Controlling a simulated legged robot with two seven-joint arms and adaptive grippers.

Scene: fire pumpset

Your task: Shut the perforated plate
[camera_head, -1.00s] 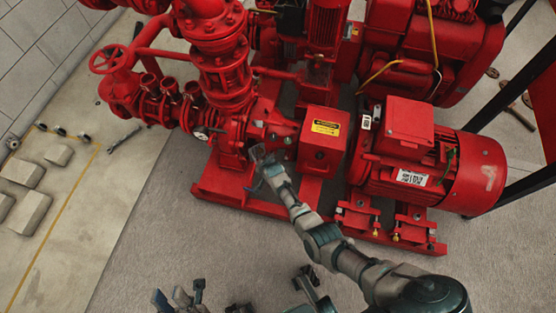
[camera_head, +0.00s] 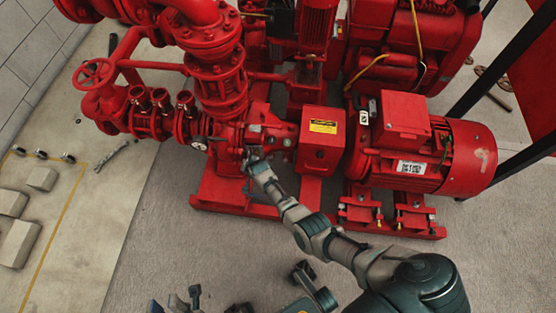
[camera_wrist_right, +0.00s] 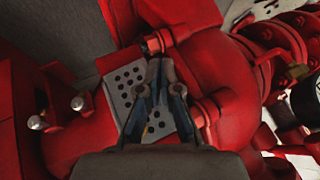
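The perforated plate (camera_wrist_right: 124,88) is light grey with dark round holes and lies in the red pump frame in the right wrist view. Part of it is hidden behind my right gripper (camera_wrist_right: 161,66). The fingers point over the plate, with their tips close together near a red bolted lug at its far edge. I cannot tell whether they touch the plate. In the head view my right gripper (camera_head: 253,160) is at the pump, left of the red guard box with a yellow label (camera_head: 322,138). My left gripper (camera_head: 176,301) is at the bottom edge, fingers spread, empty and partly cut off.
The red motor (camera_head: 430,160) stands right of the guard box. Red pipes and valves (camera_head: 152,112) rise at the left. Two metal studs (camera_wrist_right: 78,103) stick up left of the plate. Open grey floor (camera_head: 165,225) lies in front of the pumpset.

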